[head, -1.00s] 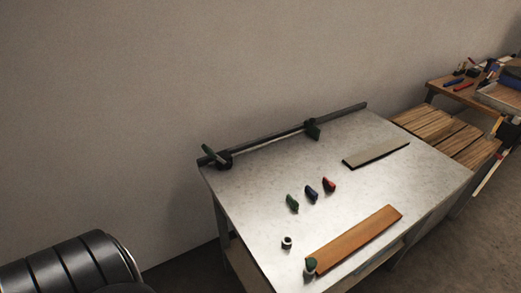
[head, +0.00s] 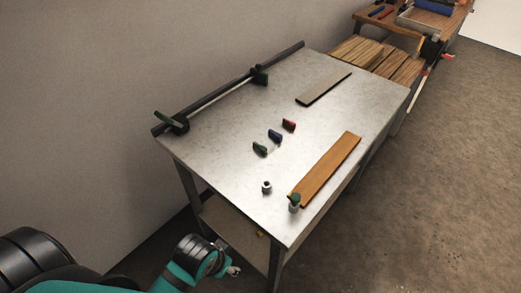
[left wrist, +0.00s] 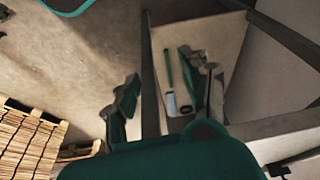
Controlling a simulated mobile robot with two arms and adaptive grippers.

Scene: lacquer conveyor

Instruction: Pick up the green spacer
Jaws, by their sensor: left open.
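The green spacer (head: 259,148) stands on the grey metal table (head: 230,100), nearest in a short row with a blue spacer (head: 275,135) and a red spacer (head: 289,125). My left gripper (head: 234,270) is low in front of the table's near left leg, below the tabletop and well away from the spacers. In the left wrist view the left gripper (left wrist: 163,100) has its fingers apart with nothing held between them. The green spacer cannot be made out in that view. My right gripper is not in view.
An orange-brown board (head: 328,168) and a grey board (head: 324,87) lie on the table. A small metal ring (head: 267,187) and a green-topped piece (head: 295,201) stand near the front. A dark bar clamp (head: 222,90) runs along the back edge. Wooden slats (head: 395,68) lie beyond.

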